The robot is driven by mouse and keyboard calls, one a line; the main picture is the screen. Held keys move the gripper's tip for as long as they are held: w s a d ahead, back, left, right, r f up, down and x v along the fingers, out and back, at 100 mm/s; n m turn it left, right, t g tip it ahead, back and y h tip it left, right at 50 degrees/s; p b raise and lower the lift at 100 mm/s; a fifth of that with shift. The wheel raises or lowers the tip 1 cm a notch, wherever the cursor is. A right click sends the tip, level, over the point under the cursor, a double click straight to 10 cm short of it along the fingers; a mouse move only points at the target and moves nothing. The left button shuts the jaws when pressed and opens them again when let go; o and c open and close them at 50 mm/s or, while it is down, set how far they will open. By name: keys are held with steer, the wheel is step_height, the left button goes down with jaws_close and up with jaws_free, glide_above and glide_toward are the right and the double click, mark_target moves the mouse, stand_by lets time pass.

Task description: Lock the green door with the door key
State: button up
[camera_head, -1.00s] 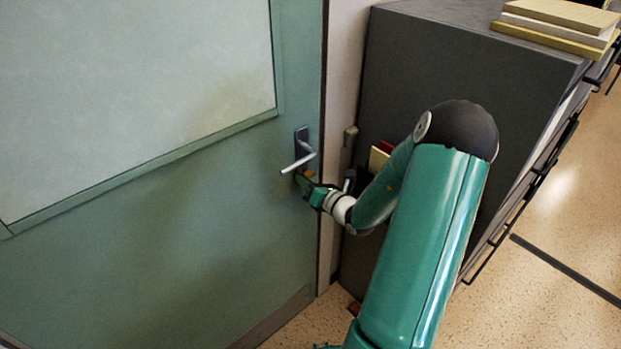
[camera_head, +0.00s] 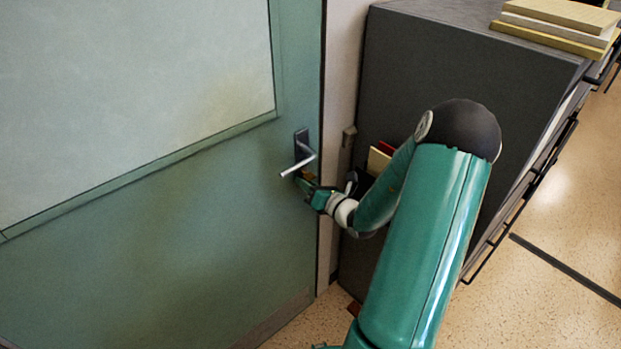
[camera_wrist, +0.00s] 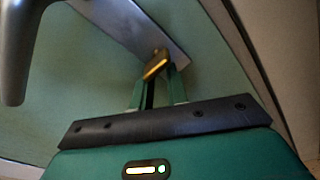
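The green door (camera_head: 220,220) fills the left of the head view and looks closed against its frame. Its lever handle (camera_head: 299,166) sits on a dark plate (camera_head: 301,143) near the door's right edge. My gripper (camera_head: 307,181) is just below the lever, at the lower end of the plate. In the wrist view, my gripper's two fingers (camera_wrist: 158,88) are closed on a brass-coloured key (camera_wrist: 156,63) whose far end meets the metal plate (camera_wrist: 130,25). How deep the key sits in the lock is hidden. The lever (camera_wrist: 20,50) hangs at the upper left of the wrist view.
A dark grey cabinet (camera_head: 440,70) stands close to the right of the door frame, with books (camera_head: 560,25) on top. Some red and cream items (camera_head: 380,158) show behind my arm. Speckled floor (camera_head: 560,215) is open at the right.

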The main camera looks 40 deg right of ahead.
mark_target(313, 179)
steer(key=shift+o, duration=0.2)
steer(key=shift+t+h, duration=0.3)
steer(key=s+d+r, duration=0.2)
steer(key=shift+s+r, duration=0.3)
steer(key=shift+s, duration=0.05)
steer(key=shift+s+a+f, duration=0.1)
steer(key=shift+a+f, duration=0.05)
steer(key=shift+f, duration=0.25)
steer(key=shift+s+r, duration=0.15)
steer(key=shift+s, duration=2.35)
